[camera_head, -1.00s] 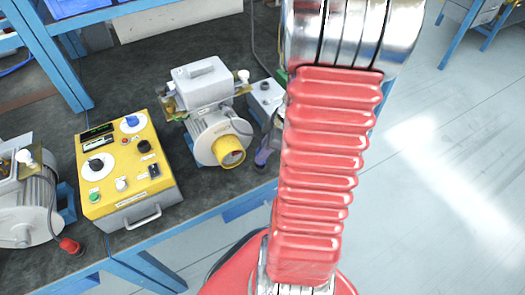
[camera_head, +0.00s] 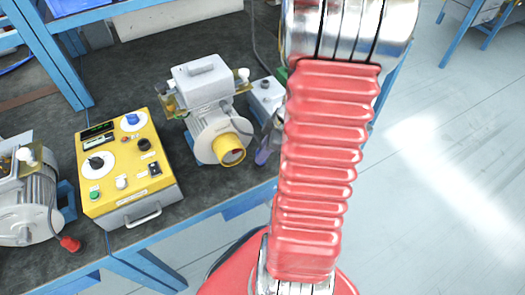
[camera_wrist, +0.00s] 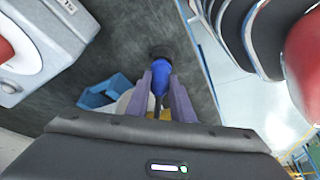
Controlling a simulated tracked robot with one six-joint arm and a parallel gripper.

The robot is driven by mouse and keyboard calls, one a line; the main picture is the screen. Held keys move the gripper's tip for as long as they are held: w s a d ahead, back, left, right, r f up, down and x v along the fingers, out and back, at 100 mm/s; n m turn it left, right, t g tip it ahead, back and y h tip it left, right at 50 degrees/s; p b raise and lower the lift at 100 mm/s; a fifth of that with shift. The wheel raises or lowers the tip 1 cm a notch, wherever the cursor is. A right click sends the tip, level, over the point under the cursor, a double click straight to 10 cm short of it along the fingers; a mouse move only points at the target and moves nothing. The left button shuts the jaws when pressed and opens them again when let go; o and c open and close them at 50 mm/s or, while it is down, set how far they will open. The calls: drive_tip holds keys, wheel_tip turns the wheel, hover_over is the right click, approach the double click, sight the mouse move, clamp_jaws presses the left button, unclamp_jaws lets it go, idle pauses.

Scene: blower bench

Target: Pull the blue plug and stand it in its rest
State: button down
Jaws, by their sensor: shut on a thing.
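The blue plug (camera_wrist: 163,68) shows in the wrist view, with a dark round end (camera_wrist: 161,51) pointing away from me. My gripper (camera_wrist: 161,70) is shut on it with two purple fingers, one on each side. A dark cable runs back between the fingers. The dark end shows over the dark bench mat; I cannot tell whether it touches anything. In the head view a purple finger of my gripper (camera_head: 266,150) shows right of the blower (camera_head: 214,135), partly behind my red arm, and the plug is hidden there. I cannot make out the plug's rest for sure.
A yellow control box (camera_head: 125,170) stands left of the blower, and a second blower (camera_head: 30,205) is at the far left. A small grey box (camera_head: 265,94) stands behind my gripper. A blue bracket (camera_wrist: 103,93) lies close left of the fingers. The bench's blue front edge is near.

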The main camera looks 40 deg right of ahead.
drive_tip(key=shift+f, duration=0.6)
idle(0.6)
drive_tip(key=c, duration=1.5)
unclamp_jaws()
drive_tip(key=shift+o, duration=0.2)
drive_tip(key=shift+r, duration=0.1)
drive_tip(key=v, duration=1.3)
drive_tip(key=shift+r, duration=0.25)
